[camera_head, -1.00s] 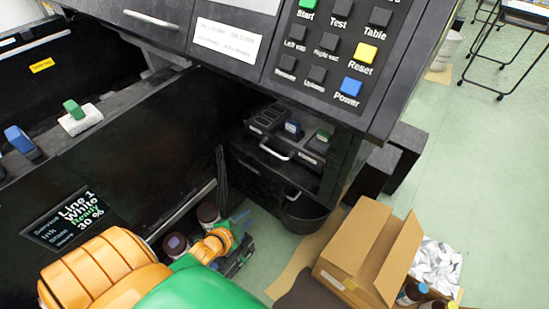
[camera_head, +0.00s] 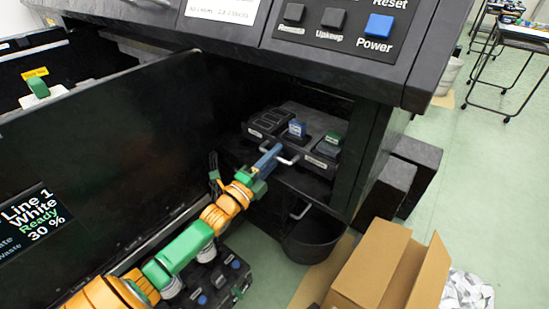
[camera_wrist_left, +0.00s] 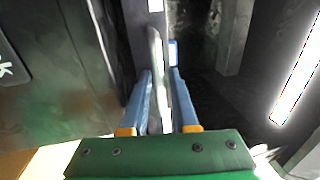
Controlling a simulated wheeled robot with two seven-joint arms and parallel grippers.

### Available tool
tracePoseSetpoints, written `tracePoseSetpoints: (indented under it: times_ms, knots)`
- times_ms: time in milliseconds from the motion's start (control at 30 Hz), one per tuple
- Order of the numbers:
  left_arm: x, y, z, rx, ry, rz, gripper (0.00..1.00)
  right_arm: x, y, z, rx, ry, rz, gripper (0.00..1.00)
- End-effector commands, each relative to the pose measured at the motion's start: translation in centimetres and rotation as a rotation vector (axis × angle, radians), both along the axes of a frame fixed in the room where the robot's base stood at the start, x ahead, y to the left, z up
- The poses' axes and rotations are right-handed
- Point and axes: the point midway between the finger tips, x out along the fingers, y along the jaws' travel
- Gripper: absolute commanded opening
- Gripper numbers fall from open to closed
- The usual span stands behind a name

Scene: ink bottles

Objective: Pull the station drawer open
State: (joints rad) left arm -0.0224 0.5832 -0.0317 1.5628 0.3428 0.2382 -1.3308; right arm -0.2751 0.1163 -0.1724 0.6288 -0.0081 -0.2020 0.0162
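The station drawer (camera_head: 312,156) is a dark tray unit under the black console in the head view, with a pale bar handle (camera_head: 288,159) on its front. I cannot see it standing out from its shelf. My left gripper (camera_head: 270,158) reaches up from the lower left, its blue fingertips at the handle's left part. In the left wrist view, the handle bar (camera_wrist_left: 156,80) runs between the two blue fingers, which stand apart with a gap beside the bar, so the gripper (camera_wrist_left: 161,76) looks open around it. My right gripper is not in view.
A blue-topped item (camera_head: 297,128) and a green-topped item (camera_head: 334,138) sit in the drawer's tray. A second handle (camera_head: 300,210) and a black bin (camera_head: 313,236) are below. A large dark panel (camera_head: 100,145) stands left; an open cardboard box (camera_head: 375,268) stands lower right.

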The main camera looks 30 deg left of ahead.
Motion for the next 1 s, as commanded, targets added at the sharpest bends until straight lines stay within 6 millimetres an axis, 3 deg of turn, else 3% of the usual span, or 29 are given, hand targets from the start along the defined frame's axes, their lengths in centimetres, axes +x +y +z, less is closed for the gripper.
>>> tracePoseSetpoints:
  times_ms: [233, 333, 1000]
  knots:
    - [0.07, -0.01, -0.03, 0.0, 0.002, 0.0, 0.25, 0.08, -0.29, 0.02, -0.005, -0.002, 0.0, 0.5]
    - [0.06, 0.0, -0.04, -0.001, 0.002, 0.0, 0.0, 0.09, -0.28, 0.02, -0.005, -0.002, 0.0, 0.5]
    - [0.04, 0.0, -0.07, -0.001, 0.002, 0.0, 0.0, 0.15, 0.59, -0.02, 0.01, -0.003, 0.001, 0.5]
